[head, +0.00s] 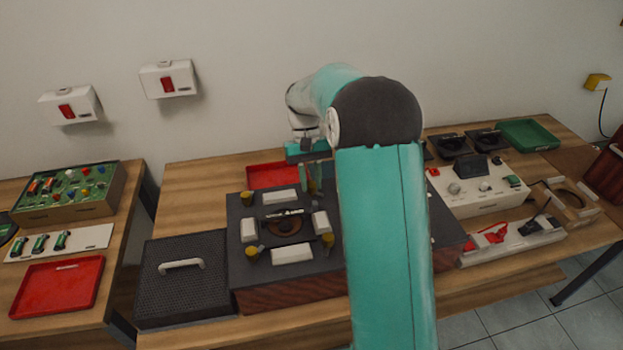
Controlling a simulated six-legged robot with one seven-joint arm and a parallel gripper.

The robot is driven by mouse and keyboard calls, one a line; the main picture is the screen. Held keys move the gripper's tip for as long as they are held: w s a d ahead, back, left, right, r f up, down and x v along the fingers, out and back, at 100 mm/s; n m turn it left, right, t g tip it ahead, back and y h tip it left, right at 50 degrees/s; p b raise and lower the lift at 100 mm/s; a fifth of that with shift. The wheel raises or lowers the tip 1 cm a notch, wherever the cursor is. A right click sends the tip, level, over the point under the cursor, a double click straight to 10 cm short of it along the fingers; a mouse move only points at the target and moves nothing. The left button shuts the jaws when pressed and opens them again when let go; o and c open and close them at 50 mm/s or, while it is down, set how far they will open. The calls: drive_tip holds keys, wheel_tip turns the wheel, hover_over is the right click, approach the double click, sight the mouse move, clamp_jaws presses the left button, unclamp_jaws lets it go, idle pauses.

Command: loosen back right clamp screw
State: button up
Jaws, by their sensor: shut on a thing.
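A dark-topped box (240,277) with a wooden side stands on the table. White blocks (292,254) and brass clamp screws surround a round brown part (284,229) on its top. Screws show at the back left (247,199), front left (252,252) and front right (328,240). My gripper (313,183) points down at the back right corner and is shut on the back right clamp screw. My gripper and arm mostly hide that screw, so how far it is turned cannot be seen.
A red tray (270,176) lies behind the box. A dark perforated panel (162,300) with a white handle lies on its left. A white control unit (478,207) stands to the right. My arm covers the box's right part.

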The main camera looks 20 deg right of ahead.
drive_tip(key=shift+n+h, duration=0.7)
drive_tip(key=shift+n, duration=1)
drive_tip(key=o, duration=1)
drive_tip(key=shift+a, duration=0.1)
drive_tip(key=shift+w+r, duration=0.1)
drive_tip(key=v, duration=1.3)
drive_tip(key=shift+r, duration=0.4)
